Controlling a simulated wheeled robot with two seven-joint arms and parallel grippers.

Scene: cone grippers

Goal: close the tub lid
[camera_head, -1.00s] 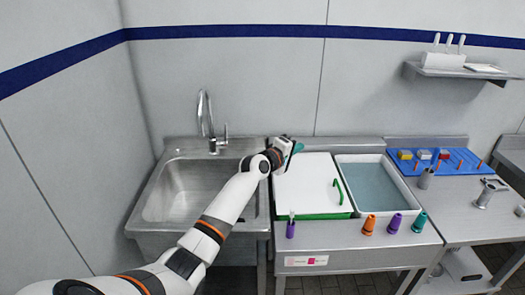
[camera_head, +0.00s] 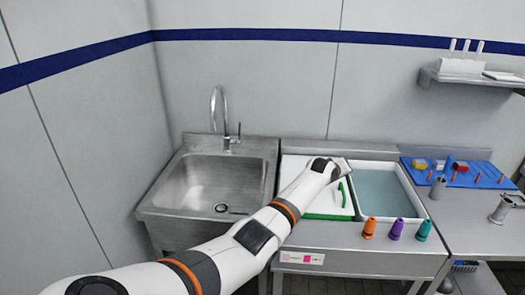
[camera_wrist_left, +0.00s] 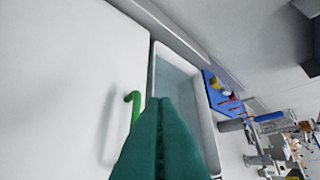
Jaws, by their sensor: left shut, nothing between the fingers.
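The white lid (camera_head: 294,170) has a green front edge and a green bar handle (camera_head: 343,192) near its right side. It appears to lie flat just left of the open white tub (camera_head: 411,189) of bluish water. In the left wrist view the lid (camera_wrist_left: 55,75) fills the left, with the handle (camera_wrist_left: 133,105) standing up from it and the tub (camera_wrist_left: 152,70) beyond. My left gripper (camera_wrist_left: 158,102) has teal cone-shaped fingers, shut together and empty. They appear just right of the handle; contact cannot be told. In the head view my wrist hides the fingers. My right gripper is not in view.
Orange (camera_head: 369,228), purple (camera_head: 396,229) and teal (camera_head: 423,230) cones stand along the counter front. A sink (camera_head: 205,185) with a tall tap lies left. A blue pegboard (camera_head: 458,174) with blocks and pegs lies right. A wall shelf (camera_head: 470,78) hangs above.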

